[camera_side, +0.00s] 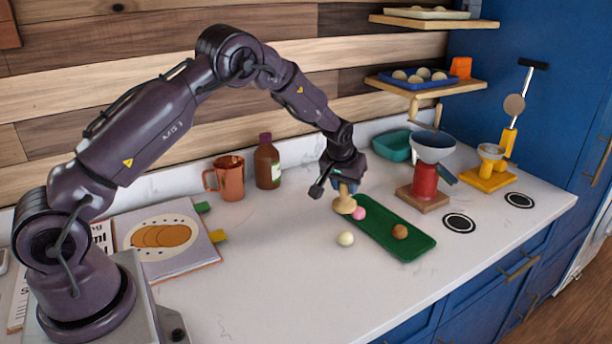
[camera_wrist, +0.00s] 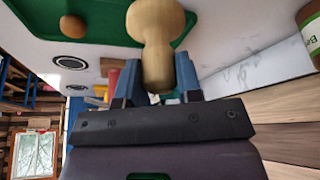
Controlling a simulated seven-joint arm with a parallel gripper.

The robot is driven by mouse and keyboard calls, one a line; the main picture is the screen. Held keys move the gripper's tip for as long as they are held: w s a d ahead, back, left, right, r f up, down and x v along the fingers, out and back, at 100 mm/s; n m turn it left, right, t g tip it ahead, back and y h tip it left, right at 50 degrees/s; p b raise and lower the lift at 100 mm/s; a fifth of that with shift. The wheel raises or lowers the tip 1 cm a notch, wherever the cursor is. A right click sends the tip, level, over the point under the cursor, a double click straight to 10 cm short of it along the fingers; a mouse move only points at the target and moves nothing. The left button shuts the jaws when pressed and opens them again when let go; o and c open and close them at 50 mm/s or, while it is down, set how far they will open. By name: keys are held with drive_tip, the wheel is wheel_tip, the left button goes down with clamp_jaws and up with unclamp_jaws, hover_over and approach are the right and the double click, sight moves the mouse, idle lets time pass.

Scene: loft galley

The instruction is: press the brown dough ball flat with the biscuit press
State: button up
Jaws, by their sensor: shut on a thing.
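The brown dough ball (camera_side: 400,232) sits on the right part of a green tray (camera_side: 408,250); it also shows in the wrist view (camera_wrist: 73,25) at the upper left. My gripper (camera_side: 345,184) is shut on the wooden biscuit press (camera_side: 345,202), which hangs below the fingers over the tray's left end. In the wrist view the pale press (camera_wrist: 155,40) stands between the blue fingers (camera_wrist: 152,92). A pink ball (camera_side: 359,213) is on the tray beside the press. A cream ball (camera_side: 345,239) lies on the counter in front of the tray.
A red grinder with a grey bowl (camera_side: 425,180) and a yellow press-like device (camera_side: 490,170) stand to the right. A copper mug (camera_side: 229,178), a brown bottle (camera_side: 267,163) and an open book (camera_side: 165,240) are to the left. The front counter (camera_side: 300,290) is clear.

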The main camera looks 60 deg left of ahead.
drive_tip(key=shift+w+d+r+n, duration=1)
drive_tip(key=shift+w+d+r, duration=0.35)
drive_tip(key=shift+w+d, duration=3.7)
hover_over(399, 234)
drive_tip(key=shift+y, duration=0.3)
drive_tip(key=shift+w+f, duration=0.1)
drive_tip(key=shift+f, duration=2.55)
drive_tip(key=shift+f, duration=1.1)
